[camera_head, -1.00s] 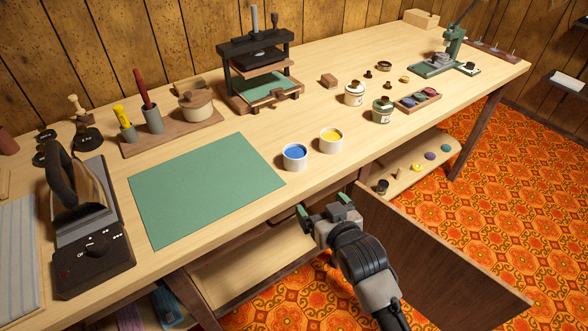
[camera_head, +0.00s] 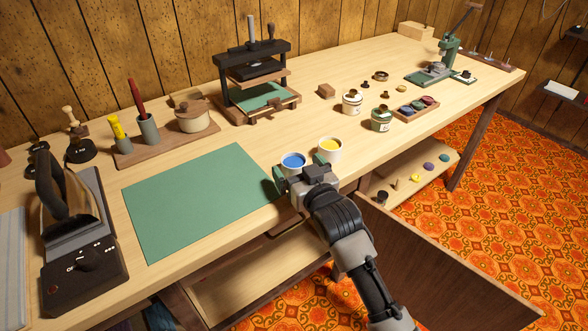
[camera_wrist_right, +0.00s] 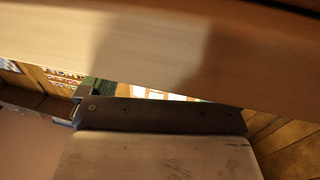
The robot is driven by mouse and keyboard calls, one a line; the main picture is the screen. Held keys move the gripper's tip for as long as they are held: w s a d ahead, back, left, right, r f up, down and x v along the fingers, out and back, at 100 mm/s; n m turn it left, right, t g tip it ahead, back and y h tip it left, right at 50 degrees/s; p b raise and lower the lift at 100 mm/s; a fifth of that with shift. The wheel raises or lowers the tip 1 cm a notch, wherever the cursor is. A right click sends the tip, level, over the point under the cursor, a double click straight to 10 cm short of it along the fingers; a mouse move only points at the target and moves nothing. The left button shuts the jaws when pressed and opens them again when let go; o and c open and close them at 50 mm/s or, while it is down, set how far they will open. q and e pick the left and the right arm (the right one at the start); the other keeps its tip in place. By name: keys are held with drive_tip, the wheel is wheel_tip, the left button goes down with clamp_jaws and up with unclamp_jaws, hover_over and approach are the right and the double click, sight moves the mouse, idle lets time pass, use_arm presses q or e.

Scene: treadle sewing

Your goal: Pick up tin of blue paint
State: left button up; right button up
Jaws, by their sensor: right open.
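The tin of blue paint (camera_head: 293,162) is a white round tin, open at the top, standing upright near the front edge of the worktable. A similar tin of yellow paint (camera_head: 329,147) stands just to its right. My right gripper (camera_head: 299,170) is open at the near side of the blue tin and hides its lower front; whether the fingers touch the tin I cannot tell. The right wrist view shows mostly pale wood and a dark part of my gripper, with no tin that I can make out. My left gripper is not in view.
A green mat (camera_head: 202,203) lies flat to the left of the tins. A small press (camera_head: 258,82) stands behind, and two labelled jars (camera_head: 352,102) (camera_head: 381,118) stand to the back right. The table (camera_head: 230,285) has shelves below.

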sight(299, 168)
drive_tip(key=x, duration=0.3)
drive_tip(key=shift+w+f, duration=0.1)
drive_tip(key=shift+w, duration=0.05)
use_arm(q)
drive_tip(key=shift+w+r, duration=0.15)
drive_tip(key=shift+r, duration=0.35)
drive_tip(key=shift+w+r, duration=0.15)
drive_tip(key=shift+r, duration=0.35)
use_arm(e)
drive_tip(key=shift+d, duration=0.1)
drive_tip(key=shift+c, duration=0.4)
drive_tip(key=c, duration=0.9)
drive_tip(key=shift+c, duration=0.8)
